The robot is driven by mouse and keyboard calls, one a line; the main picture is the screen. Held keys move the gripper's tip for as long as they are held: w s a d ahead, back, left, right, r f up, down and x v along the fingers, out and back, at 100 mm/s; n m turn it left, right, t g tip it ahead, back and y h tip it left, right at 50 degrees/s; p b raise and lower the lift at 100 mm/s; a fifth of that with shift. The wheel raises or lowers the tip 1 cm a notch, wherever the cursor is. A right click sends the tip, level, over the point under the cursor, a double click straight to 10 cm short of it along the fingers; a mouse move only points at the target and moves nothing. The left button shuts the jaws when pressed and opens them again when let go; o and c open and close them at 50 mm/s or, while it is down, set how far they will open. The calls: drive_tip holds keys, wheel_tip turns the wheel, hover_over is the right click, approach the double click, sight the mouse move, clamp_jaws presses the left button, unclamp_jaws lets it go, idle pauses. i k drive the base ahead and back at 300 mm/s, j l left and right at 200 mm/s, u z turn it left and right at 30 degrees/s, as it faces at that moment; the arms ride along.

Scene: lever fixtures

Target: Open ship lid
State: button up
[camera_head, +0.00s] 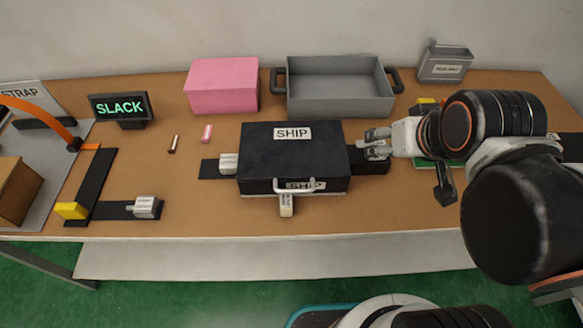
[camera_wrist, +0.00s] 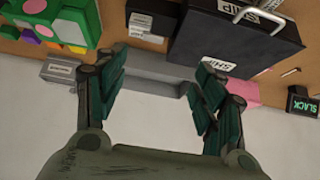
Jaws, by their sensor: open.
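The black ship box (camera_head: 292,155) stands on the table with its lid down, a SHIP label on top and another on its front. A pale handle (camera_head: 300,186) sticks out at the front, above a small tagged piece (camera_head: 286,204). My gripper (camera_head: 372,143) is open and empty at the right side of the box; the picture does not show whether it touches. In the wrist view, my gripper (camera_wrist: 158,95) has its fingers spread, with the ship box (camera_wrist: 230,45) beyond them to the upper right.
A grey open bin (camera_head: 338,88) and a pink box (camera_head: 222,85) stand behind. A small grey holder (camera_head: 445,65) is at the back right. A SLACK display (camera_head: 119,107) and a strap fixture (camera_head: 92,185) are at left.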

sight(312, 151)
drive_tip(key=k+j+z, duration=0.4)
drive_tip(key=j, duration=0.15)
drive_tip(key=k+j+z, duration=0.75)
drive_tip(key=k, duration=0.2)
drive_tip(key=l, duration=0.1)
